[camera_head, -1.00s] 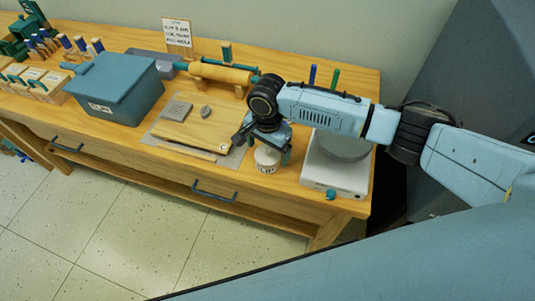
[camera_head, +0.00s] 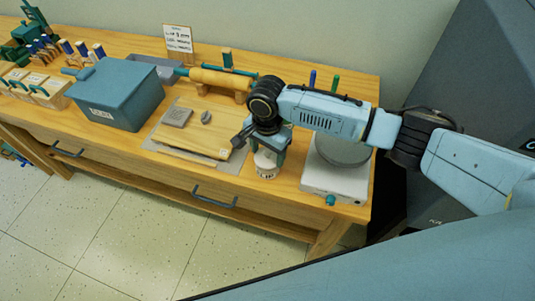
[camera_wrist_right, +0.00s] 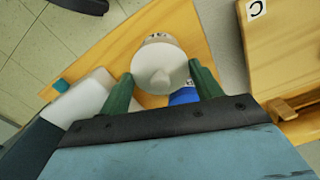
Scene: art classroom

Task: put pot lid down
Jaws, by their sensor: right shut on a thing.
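The pot lid (camera_wrist_right: 162,60) is a pale round disc with a knob in the right wrist view. My right gripper (camera_wrist_right: 160,72) is shut on it, with green fingers at both sides of its rim. The small pale pot (camera_head: 266,171) with dark lettering stands on the table in the head view, directly under the gripper. Part of the pot (camera_wrist_right: 158,37) shows past the lid's edge in the wrist view. I cannot tell whether the lid touches the pot's rim. My left gripper is not in view.
A white potter's-wheel-like device (camera_head: 333,183) stands close right of the pot. A wooden board (camera_head: 190,138) lies to the left on a grey mat. A blue bin (camera_head: 118,95), a rolling pin (camera_head: 221,78) and a sign (camera_head: 178,39) are farther away. A blue thing (camera_wrist_right: 184,96) shows beneath the gripper.

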